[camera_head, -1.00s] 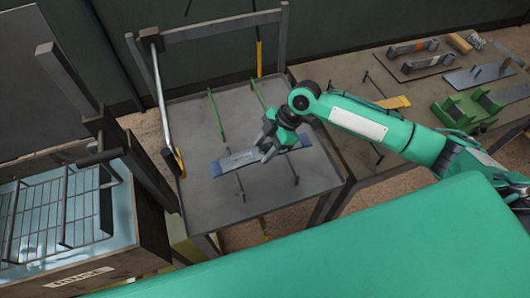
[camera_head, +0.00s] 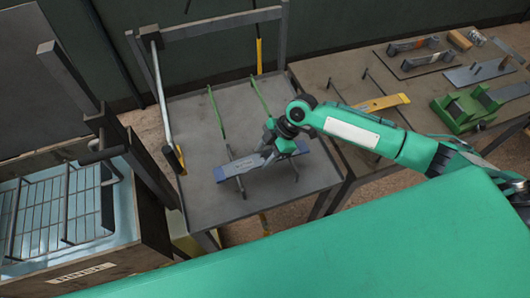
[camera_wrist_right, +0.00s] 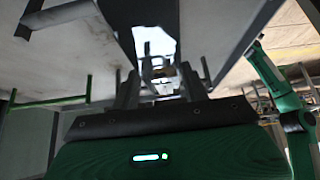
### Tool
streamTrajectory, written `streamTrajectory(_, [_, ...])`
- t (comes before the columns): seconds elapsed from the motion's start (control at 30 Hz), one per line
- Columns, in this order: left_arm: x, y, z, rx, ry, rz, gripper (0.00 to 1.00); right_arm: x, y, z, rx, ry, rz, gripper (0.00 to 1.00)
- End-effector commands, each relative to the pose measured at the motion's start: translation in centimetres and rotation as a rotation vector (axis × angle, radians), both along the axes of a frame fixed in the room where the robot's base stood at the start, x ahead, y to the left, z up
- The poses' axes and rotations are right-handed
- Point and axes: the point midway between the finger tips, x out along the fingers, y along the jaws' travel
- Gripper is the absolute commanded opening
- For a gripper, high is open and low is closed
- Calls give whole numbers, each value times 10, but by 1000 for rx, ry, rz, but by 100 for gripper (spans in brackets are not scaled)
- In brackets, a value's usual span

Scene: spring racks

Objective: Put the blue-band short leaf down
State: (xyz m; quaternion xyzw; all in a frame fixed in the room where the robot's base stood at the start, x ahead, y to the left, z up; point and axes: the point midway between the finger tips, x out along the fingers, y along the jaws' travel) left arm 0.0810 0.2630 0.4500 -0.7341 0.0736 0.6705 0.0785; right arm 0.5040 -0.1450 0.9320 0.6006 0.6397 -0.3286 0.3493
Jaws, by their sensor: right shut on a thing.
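The blue-band short leaf (camera_head: 243,170) is a grey flat bar with blue ends. In the head view it lies across the picture over the middle table. My right gripper (camera_head: 266,154) is shut on it near its middle and hides part of it. Two dark rods (camera_head: 239,186) show at the leaf, one toward each end. I cannot tell whether the leaf touches them. In the right wrist view the gripper's fingers (camera_wrist_right: 160,88) show, but the leaf is hard to make out. My left gripper is not in view.
The grey table (camera_head: 205,205) has two green rods (camera_head: 216,112) behind the leaf and a frame (camera_head: 215,27) at its back. A yellow leaf (camera_head: 382,103) and a green fixture (camera_head: 465,109) are on the right table. A tank with a wire basket (camera_head: 60,215) stands left.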

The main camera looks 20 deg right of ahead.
Motion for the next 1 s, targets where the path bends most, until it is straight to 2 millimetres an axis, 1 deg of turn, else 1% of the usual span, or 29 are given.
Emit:
streamTrajectory(0.03, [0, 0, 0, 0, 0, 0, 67, 0, 0, 0, 0, 0, 0, 51])
streamTrajectory(0.1, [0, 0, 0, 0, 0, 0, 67, 0, 0, 0, 0, 0, 0, 65])
streamTrajectory(0.13, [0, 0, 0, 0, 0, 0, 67, 0, 0, 0, 0, 0, 0, 68])
streamTrajectory(0.4, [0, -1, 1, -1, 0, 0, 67, 0, 0, 1, 0, 0, 0, 68])
streamTrajectory(0.53, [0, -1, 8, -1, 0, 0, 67, 0, 0, 12, 0, -1, 0, 68])
streamTrajectory(0.57, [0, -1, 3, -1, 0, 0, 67, 1, -3, 12, 0, -3, -2, 68])
streamTrajectory(0.67, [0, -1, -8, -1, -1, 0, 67, 2, -13, 24, -2, -5, 0, 68])
streamTrajectory(0.8, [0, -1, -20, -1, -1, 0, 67, 3, -31, 51, -2, -5, 0, 68])
streamTrajectory(1.0, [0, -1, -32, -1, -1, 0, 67, 4, -52, 86, -1, -3, -1, 68])
